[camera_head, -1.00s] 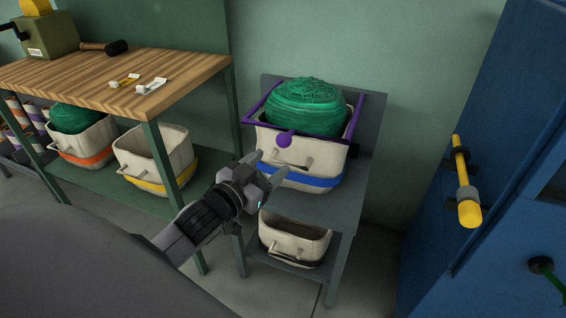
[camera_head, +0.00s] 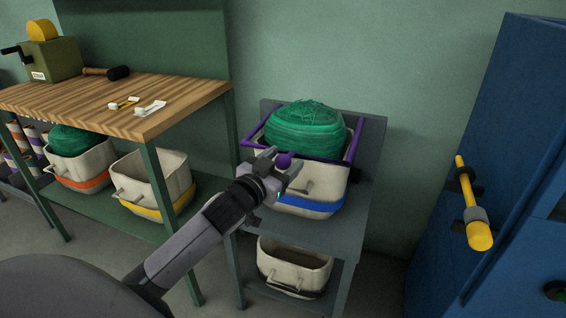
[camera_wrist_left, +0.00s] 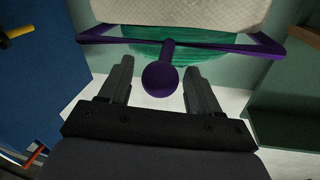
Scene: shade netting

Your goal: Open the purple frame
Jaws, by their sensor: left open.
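The purple frame (camera_head: 354,140) lies around the top of a white bin with a blue band (camera_head: 318,179). A bundle of green netting (camera_head: 305,130) bulges up through it. The frame's round purple knob (camera_head: 283,160) sticks out at the front; it also shows in the left wrist view (camera_wrist_left: 160,79). My left gripper (camera_head: 282,165) is open, with its fingers on either side of the knob. In the left wrist view the knob is between the two fingers, with gaps on both sides. My right gripper is in neither view.
The bin stands on a grey stand (camera_head: 350,217) with another white bin (camera_head: 293,265) on its lower shelf. A wooden-topped bench (camera_head: 180,95) is at the left. A blue cabinet (camera_head: 510,120) with a yellow handle (camera_head: 479,236) is at the right.

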